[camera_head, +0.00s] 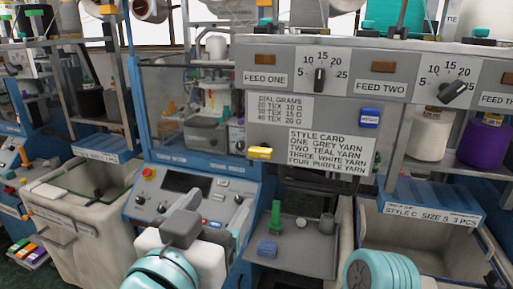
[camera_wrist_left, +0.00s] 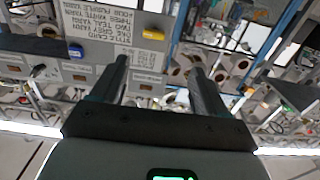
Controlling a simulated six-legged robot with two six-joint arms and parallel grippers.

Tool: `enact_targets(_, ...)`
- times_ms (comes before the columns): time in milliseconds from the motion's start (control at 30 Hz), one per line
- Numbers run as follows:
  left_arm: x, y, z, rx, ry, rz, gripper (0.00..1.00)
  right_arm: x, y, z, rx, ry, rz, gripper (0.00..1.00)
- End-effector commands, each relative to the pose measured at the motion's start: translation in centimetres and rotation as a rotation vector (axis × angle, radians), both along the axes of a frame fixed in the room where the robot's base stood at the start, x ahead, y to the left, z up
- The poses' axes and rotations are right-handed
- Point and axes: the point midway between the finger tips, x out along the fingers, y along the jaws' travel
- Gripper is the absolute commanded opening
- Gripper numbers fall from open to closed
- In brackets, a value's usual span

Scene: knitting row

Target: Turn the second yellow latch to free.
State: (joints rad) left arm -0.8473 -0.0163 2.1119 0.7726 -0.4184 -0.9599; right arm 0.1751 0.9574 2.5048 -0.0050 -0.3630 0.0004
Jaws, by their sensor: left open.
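A yellow latch (camera_head: 260,152) sticks out of the grey front panel (camera_head: 262,133), left of the style card. It also shows, upside down, in the left wrist view (camera_wrist_left: 153,34). Brown-orange tabs sit above FEED ONE (camera_head: 265,59) and FEED TWO (camera_head: 382,66). I cannot tell which part is the second yellow latch. My left gripper (camera_head: 212,208) is low in front of the blue control console, below and left of the yellow latch and apart from it. In the left wrist view its fingers (camera_wrist_left: 158,68) are spread with nothing between them. My right gripper does not show.
A blue tab (camera_head: 370,118) is right of the yellow latch, above the style card (camera_head: 331,150). Dials (camera_head: 319,80) line the upper panel. Below, a grey tray (camera_head: 300,257) holds a green piece (camera_head: 276,215) and a blue block (camera_head: 267,248). A bin (camera_head: 418,232) stands at right.

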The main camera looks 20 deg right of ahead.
Motion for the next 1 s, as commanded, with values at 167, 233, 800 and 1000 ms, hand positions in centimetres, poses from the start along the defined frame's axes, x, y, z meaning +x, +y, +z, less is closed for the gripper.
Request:
enact_targets(167, 0.5, -1.5, 0.9, -0.008, -0.015, -0.009, 0.74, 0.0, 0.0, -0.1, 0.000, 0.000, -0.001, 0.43)
enact_targets(233, 1.6, -2.4, 0.8, -0.007, -0.014, -0.008, 0.74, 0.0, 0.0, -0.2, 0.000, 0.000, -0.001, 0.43)
enact_targets(800, 11.4, -9.2, 1.1, -0.008, -0.015, -0.007, 0.74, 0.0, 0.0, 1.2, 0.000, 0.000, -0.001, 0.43)
enact_targets(1000, 12.5, -9.7, 1.0, -0.009, -0.015, -0.008, 0.74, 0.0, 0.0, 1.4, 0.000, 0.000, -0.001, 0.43)
